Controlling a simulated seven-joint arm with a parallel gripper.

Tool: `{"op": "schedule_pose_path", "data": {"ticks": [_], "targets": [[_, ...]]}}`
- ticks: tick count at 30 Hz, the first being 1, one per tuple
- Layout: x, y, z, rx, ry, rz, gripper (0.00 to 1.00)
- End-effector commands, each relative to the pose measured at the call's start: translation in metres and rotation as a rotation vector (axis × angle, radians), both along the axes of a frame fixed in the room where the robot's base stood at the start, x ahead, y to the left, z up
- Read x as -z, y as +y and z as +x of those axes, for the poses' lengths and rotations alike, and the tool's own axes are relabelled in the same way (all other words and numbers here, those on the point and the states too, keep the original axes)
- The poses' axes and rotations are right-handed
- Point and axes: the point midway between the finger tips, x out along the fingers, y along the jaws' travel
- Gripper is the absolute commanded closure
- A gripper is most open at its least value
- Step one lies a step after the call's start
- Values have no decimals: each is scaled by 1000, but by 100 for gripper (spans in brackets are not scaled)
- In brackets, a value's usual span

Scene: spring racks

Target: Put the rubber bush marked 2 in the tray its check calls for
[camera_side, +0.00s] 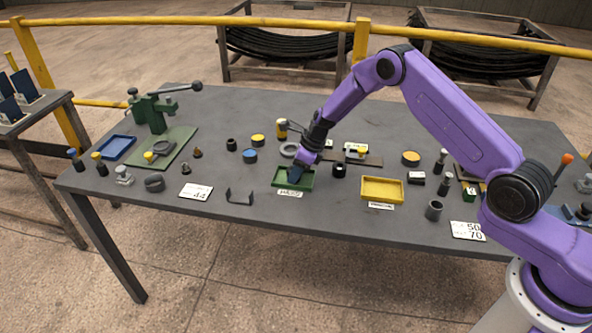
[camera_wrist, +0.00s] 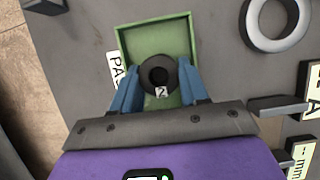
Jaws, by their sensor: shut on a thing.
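The rubber bush (camera_wrist: 173,68) is a thick black ring with a small white tag marked 2. My gripper (camera_wrist: 157,82) has its blue fingers shut on the bush's sides in the wrist view. The bush is over the inside of the green tray (camera_wrist: 150,37), whose label begins "PA". In the side view, my gripper (camera_side: 294,176) points down at the green tray (camera_side: 279,184) and hides the bush. I cannot tell whether the bush touches the tray floor. A yellow tray (camera_side: 382,188) stands to the right, and a blue tray (camera_side: 115,147) at the far left.
A grey ring (camera_wrist: 272,18) lies beside the green tray. A small black cylinder (camera_side: 339,170) stands just right of it. A black bracket (camera_side: 239,197) lies to its left. A green lever press (camera_side: 153,113) stands at the left. Cards (camera_side: 196,192) lie along the front edge.

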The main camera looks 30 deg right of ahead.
Motion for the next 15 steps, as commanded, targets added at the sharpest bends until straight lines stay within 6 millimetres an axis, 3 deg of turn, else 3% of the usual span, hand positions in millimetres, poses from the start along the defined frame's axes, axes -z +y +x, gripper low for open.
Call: {"op": "schedule_pose_path", "data": {"ticks": [4,5,6,15], "targets": [[4,0,0,0,1,-1,92],[4,0,0,-1,0,-1,50],[3,0,0,-1,0,-1,46],[2,0,0,0,0,0,46]]}}
